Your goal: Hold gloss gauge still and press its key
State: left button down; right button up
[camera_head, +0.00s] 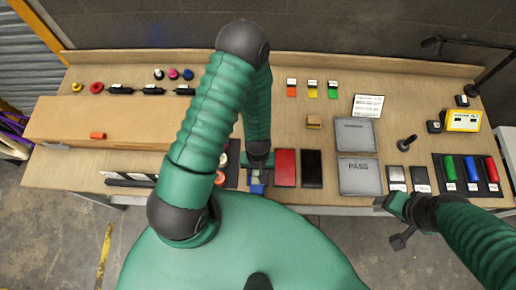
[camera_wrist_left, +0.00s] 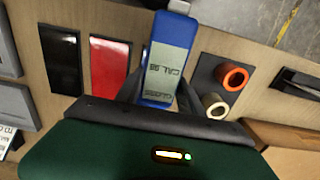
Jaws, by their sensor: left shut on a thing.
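The gloss gauge (camera_wrist_left: 170,45) is a blue block with a grey display reading "CAL 98" and "GLOSS". My left gripper (camera_wrist_left: 160,92) is shut on it, with dark fingers on both sides of its body. A pale part shows at the gauge's far end; I cannot tell whether it is the key. In the head view the gauge (camera_head: 257,188) is at the table's front edge, mostly hidden below my left gripper (camera_head: 258,162). My right gripper (camera_head: 392,204) is at the front edge, right of the PASS tray, apart from the gauge; its jaw opening is unclear.
A red panel (camera_head: 285,168) and a black panel (camera_head: 311,168) lie right of the gauge. The grey PASS tray (camera_head: 360,190) is farther right. A rack of coloured cylinders (camera_head: 437,160) stands at the far right. A holder with orange and cream rings (camera_wrist_left: 205,72) sits close beside the gauge.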

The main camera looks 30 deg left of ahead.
pick_arm(q)
jog(key=shift+w+a+f, duration=0.25)
jog(key=shift+w+a, duration=0.2)
jog(key=shift+w, duration=0.25)
jog(key=shift+w+a+f, duration=0.2)
jog(key=shift+w+a, duration=0.2)
jog(key=shift+w, duration=0.25)
jog(key=shift+w+a+f+b, duration=0.2)
jog(key=shift+w+a, duration=0.25)
jog(key=shift+w, duration=0.3)
jog(key=shift+w+a+f+b, duration=0.1)
jog(key=shift+w+a+f, duration=0.2)
jog(key=shift+w+a, duration=0.35)
jog(key=shift+w+a+f+b, duration=0.1)
jog(key=shift+w+a+f, duration=0.2)
jog(key=shift+w, duration=0.55)
jog(key=shift+s+d+f, duration=0.1)
jog(key=shift+f, duration=0.1)
jog(key=shift+s, duration=0.1)
dwell(0.3)
